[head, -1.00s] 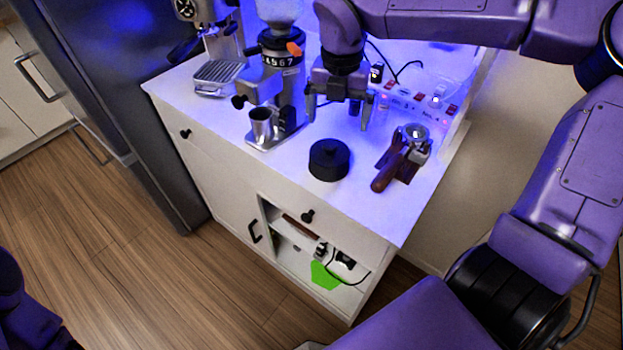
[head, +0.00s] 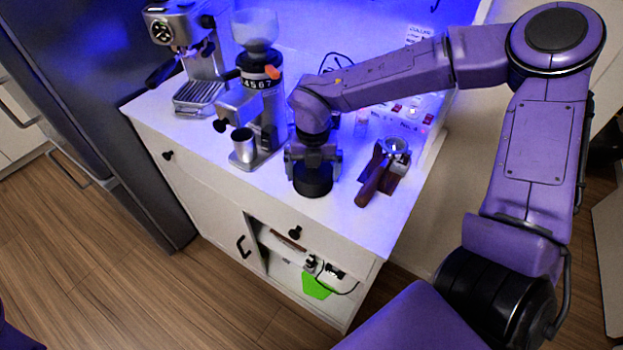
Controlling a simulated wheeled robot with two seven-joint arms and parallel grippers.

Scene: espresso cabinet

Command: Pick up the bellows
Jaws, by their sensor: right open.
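The bellows, which I take to be the round black piece (head: 313,188), stands on the white cabinet top near its front edge. My right gripper (head: 312,172) points down right over it, with its jaws open and a finger at either side of its upper part. The gripper hides the top of the black piece, and I cannot tell whether the fingers touch it. My left gripper is not in view.
A grinder (head: 264,95) with a metal cup (head: 243,146) stands left of my right gripper. An espresso machine (head: 190,55) is further left. A portafilter with a wooden handle (head: 371,186) lies close on the right. The counter's front left strip is clear.

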